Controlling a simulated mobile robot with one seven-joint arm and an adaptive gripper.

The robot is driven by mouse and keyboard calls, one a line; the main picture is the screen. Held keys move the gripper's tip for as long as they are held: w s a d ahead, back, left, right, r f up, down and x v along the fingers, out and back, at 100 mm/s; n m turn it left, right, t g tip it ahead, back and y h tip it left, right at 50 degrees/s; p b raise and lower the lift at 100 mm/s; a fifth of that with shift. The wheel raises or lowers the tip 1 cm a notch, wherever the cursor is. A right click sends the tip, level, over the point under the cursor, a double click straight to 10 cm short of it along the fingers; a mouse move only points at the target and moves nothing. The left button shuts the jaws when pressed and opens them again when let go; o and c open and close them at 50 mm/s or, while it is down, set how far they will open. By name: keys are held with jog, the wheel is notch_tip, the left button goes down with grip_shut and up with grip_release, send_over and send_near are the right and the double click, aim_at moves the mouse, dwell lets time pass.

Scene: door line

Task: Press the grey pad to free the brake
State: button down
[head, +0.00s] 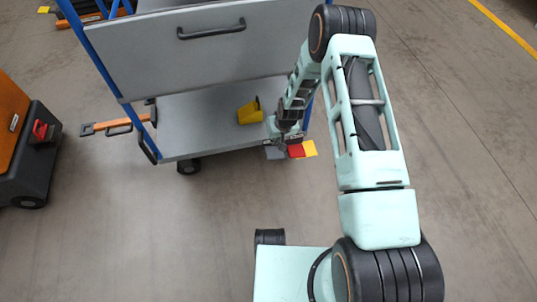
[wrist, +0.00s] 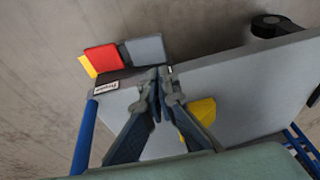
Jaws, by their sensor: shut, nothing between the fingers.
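The grey pad (head: 275,153) sticks out at the front right corner of the cart's lower shelf (head: 200,140), beside a red pad (head: 296,151) and a yellow one (head: 310,148). In the wrist view the grey pad (wrist: 146,48) is just beyond my fingertips, next to the red pad (wrist: 102,57). My gripper (wrist: 160,73) is shut and empty, with its tips close to the grey pad's near edge. I cannot tell whether they touch it. In the head view my gripper (head: 282,143) hides part of the pads' inner side.
Above hangs a grey panel with a dark handle (head: 211,31). A blue post (head: 97,55) stands at the left. An orange and black machine (head: 25,140) is at far left. The floor in front is clear.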

aim_at(268, 156)
jog(key=b+x, duration=0.1)
jog(key=x, duration=0.3)
jog(key=b+x, duration=0.2)
jog(key=x, duration=0.2)
jog(key=b+x, duration=0.2)
jog(key=x, duration=0.2)
jog(key=shift+s+f, duration=0.25)
jog(key=shift+f, duration=0.15)
jog(key=shift+a+f, duration=0.2)
jog(key=shift+f, duration=0.35)
jog(key=shift+s, duration=0.15)
